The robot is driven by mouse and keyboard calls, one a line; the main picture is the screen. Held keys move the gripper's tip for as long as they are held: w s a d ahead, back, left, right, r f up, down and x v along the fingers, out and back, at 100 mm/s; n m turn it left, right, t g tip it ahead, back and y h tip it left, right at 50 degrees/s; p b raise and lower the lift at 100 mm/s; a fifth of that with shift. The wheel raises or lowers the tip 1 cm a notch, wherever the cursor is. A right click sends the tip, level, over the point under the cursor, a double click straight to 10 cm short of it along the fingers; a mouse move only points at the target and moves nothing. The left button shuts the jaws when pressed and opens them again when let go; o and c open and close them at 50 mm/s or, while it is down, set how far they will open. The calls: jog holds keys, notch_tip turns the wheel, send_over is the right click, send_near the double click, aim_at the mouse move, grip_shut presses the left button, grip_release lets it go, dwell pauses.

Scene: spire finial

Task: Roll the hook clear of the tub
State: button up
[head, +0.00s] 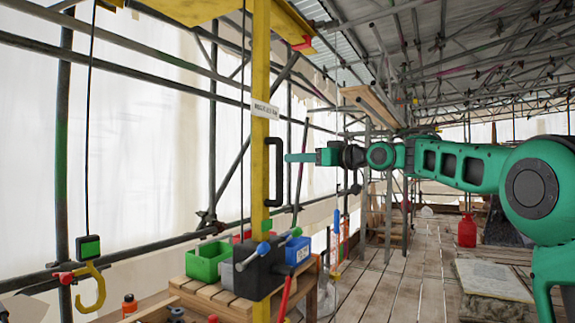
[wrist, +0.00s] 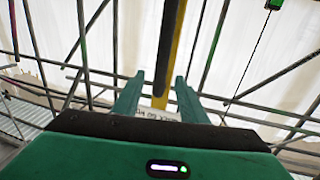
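The yellow hook (head: 91,290) hangs at the left on a dark cable, below a green-and-black block (head: 88,247). Its block also shows at the top right of the wrist view (wrist: 273,4). The green tub (head: 208,262) is on the wooden bench, right of the hook and apart from it in the picture. A black handle (head: 279,172) is fixed to a yellow post (head: 261,130) with a white label. My gripper (head: 287,157) is level with the handle. In the wrist view its fingers (wrist: 159,78) are apart, with the handle (wrist: 168,45) between them in the picture; contact is not clear.
The yellow overhead beam (head: 290,25) has a red end. Scaffold poles line the sheeted wall. The plank floor (head: 390,285) is open at right of the bench; a red jug (head: 467,230) stands farther back.

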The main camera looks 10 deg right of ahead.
jog(key=shift+v, duration=1.25)
jog(key=shift+f, duration=0.1)
jog(key=s+d+f+m+g+h, duration=0.1)
jog(key=s+d+f+m+h, duration=0.1)
jog(key=d+f+h, duration=0.4)
jog(key=s+d+f+m+h, duration=0.1)
jog(key=s+d+f+m, duration=0.2)
jog(key=d+f, duration=0.35)
jog(key=s+d+f+m+g+h, duration=0.2)
jog(key=s+d+f, duration=0.3)
jog(key=s+f, duration=0.25)
jog(key=s+d+f+m+g+h, duration=0.2)
jog(key=s+d+f, duration=0.2)
jog(key=s+f, duration=0.3)
jog(key=s+d+f+m+g, duration=0.1)
jog(key=s+f+m+g, duration=0.1)
jog(key=s+f, duration=0.4)
jog(key=s+d+f+m+g, duration=0.2)
jog(key=s+f, duration=0.5)
jog(key=s, duration=0.9)
jog(key=s+d+f+m+g+h, duration=0.1)
jog(key=s+f+g, duration=0.3)
jog(key=s, duration=0.7)
notch_tip(320, 180, down, 3)
jog(key=shift+s+d+r+m, duration=0.15)
jog(key=shift+s+d+m, duration=0.15)
jog(key=shift+m, duration=0.2)
